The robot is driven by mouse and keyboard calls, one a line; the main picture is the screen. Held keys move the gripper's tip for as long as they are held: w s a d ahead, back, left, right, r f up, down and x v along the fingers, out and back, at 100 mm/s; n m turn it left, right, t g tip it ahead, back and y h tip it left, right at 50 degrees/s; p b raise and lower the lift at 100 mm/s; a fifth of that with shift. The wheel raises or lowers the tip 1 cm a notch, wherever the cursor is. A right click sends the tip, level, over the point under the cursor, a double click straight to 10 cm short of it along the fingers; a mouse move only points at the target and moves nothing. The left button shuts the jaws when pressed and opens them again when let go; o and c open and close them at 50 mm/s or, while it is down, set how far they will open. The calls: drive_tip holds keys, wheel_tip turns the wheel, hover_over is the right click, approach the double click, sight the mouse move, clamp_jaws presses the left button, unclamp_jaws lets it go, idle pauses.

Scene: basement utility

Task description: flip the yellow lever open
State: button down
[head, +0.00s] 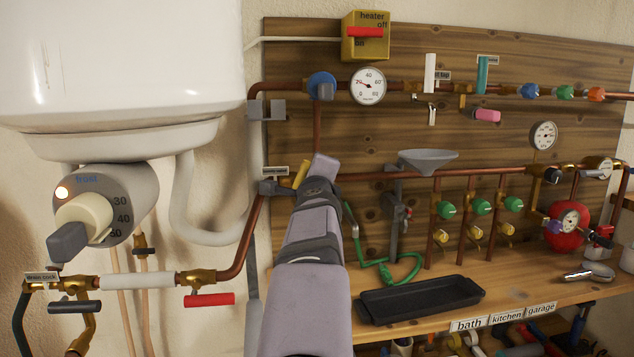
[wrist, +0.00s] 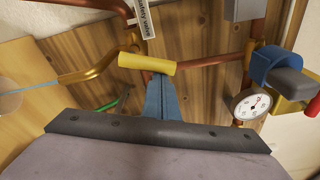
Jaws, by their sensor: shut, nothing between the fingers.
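The yellow lever (head: 301,173) sits on the copper pipework at the left part of the wooden board, just left of my gripper in the head view. In the wrist view the yellow lever (wrist: 147,64) lies nearly level across the pipe, tilted slightly down to the right. My gripper (wrist: 159,80) is shut and empty, its blue-grey fingertips right at the lever's lower edge. I cannot tell whether they touch it. In the head view my arm hides the fingertips and part of the pipe behind.
A label reading safety valve (wrist: 142,18) is near the lever. A gauge (wrist: 252,104) and a blue valve (wrist: 275,66) are to the right. A grey funnel (head: 428,158) and black tray (head: 420,299) stand right of my arm. The boiler (head: 120,60) fills the upper left.

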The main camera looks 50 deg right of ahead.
drive_tip(key=shift+w+a+r+n, duration=0.1)
drive_tip(key=shift+r+n, duration=0.05)
drive_tip(key=shift+n, duration=0.15)
idle(0.4)
drive_tip(key=s+d+f+b, duration=0.2)
drive_tip(key=d+b, duration=0.1)
drive_tip(key=v, duration=1)
drive_tip(key=shift+r, duration=0.2)
drive_tip(key=shift+s+d, duration=0.1)
drive_tip(key=shift+d, duration=0.05)
